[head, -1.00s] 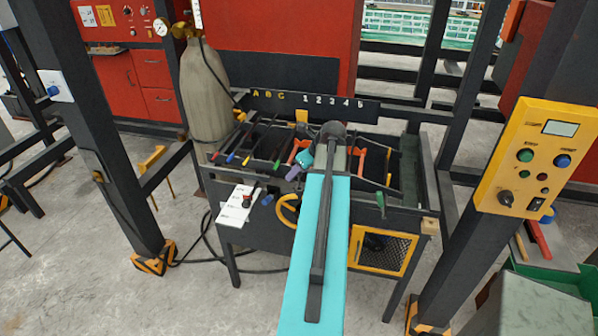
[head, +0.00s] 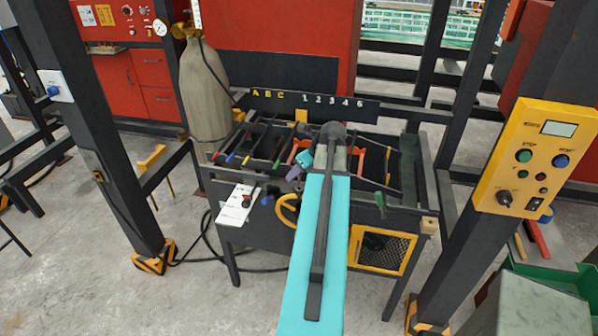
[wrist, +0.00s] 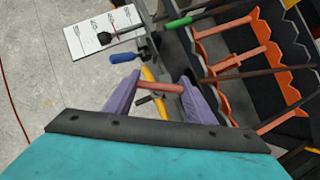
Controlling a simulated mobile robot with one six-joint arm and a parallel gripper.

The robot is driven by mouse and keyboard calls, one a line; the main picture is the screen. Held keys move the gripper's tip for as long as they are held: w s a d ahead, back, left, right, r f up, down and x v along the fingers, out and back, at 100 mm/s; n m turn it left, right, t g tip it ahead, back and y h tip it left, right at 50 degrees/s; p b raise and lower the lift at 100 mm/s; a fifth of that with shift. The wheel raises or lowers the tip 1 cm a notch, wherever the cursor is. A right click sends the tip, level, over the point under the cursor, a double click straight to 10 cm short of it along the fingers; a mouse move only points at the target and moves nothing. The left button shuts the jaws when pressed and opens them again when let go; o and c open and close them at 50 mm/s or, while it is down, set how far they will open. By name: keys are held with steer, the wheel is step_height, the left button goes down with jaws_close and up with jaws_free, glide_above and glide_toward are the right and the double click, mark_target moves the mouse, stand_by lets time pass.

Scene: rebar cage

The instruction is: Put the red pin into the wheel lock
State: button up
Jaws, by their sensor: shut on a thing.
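The red pin (wrist: 160,87) lies crosswise between the two purple fingers of my gripper (wrist: 160,82) in the wrist view, and the fingers are shut on it. In the head view my gripper (head: 294,173) is small, just above the front edge of the dark bench, and the pin cannot be made out there. A yellow curved part (head: 287,208), perhaps the wheel of the wheel lock, is on the bench front below my gripper. Pieces of yellow (wrist: 150,75) show behind the pin in the wrist view. The lock's hole is not clearly visible.
A white card (head: 236,205) and a blue handle (head: 267,199) sit left of the yellow part. Orange notched racks (wrist: 240,60) and coloured-tipped rods fill the bench top. A green handle (head: 380,202) and a yellow-framed mesh panel (head: 382,249) are on the right. Dark posts flank the bench.

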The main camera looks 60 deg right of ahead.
mark_target(299, 186)
steer(key=shift+f+b, duration=0.95)
steer(key=shift+f, duration=2.1)
stand_by(0.7)
steer(key=o, duration=1.2)
steer(key=shift+d, duration=0.1)
steer(key=shift+r, duration=0.1)
steer(key=shift+b+v, duration=1.95)
steer(key=shift+v, duration=4.85)
